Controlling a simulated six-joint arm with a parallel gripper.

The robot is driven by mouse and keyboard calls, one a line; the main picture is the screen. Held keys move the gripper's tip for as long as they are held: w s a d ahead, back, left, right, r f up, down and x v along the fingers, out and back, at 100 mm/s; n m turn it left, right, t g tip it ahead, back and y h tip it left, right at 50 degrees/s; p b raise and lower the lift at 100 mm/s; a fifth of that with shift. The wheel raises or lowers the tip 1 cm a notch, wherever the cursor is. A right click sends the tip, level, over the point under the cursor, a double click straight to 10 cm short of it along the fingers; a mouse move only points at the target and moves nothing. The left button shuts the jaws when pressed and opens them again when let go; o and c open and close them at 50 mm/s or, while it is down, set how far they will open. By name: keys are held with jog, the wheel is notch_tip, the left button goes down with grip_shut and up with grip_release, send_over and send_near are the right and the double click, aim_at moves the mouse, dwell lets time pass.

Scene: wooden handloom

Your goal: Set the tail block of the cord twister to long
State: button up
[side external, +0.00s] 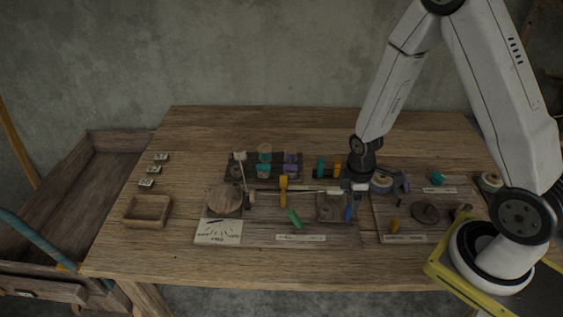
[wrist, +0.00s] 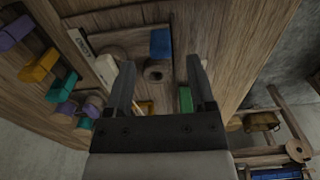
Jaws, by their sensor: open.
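My gripper (side external: 358,186) hangs at the right end of the cord twister board, close to a square wooden block (side external: 332,208) and a blue piece (side external: 349,212). In the wrist view my gripper (wrist: 160,62) is open, with a round, holed piece (wrist: 157,73) between its fingers and a blue piece (wrist: 160,42) beyond. Nothing is held. A thin pale rod (side external: 310,191) runs left from near my gripper, past an upright yellow piece (side external: 283,190). A green piece (side external: 295,218) lies tilted in front.
A dark rack of coloured spools (side external: 264,170) stands behind the board. A round wooden disc (side external: 223,199), a dial card (side external: 218,232) and an open wooden box (side external: 147,211) lie left. A second board with a dark disc (side external: 425,212) is right. The front table strip is clear.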

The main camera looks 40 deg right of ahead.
jog(key=shift+r, duration=1)
jog(key=shift+a+r, duration=0.15)
jog(key=shift+r, duration=0.2)
jog(key=s+a+r+m+t, duration=0.1)
jog(key=a+r+m, duration=0.1)
jog(key=r+m, duration=0.2)
jog(key=s+a+r+m+t, duration=0.1)
jog(key=a+r+m, duration=0.2)
jog(key=r+m, duration=0.2)
notch_tip(320, 180, up, 3)
jog(key=shift+s+a+r+t, duration=0.1)
jog(key=shift+s+a+t, duration=0.15)
jog(key=shift+s+t, duration=0.05)
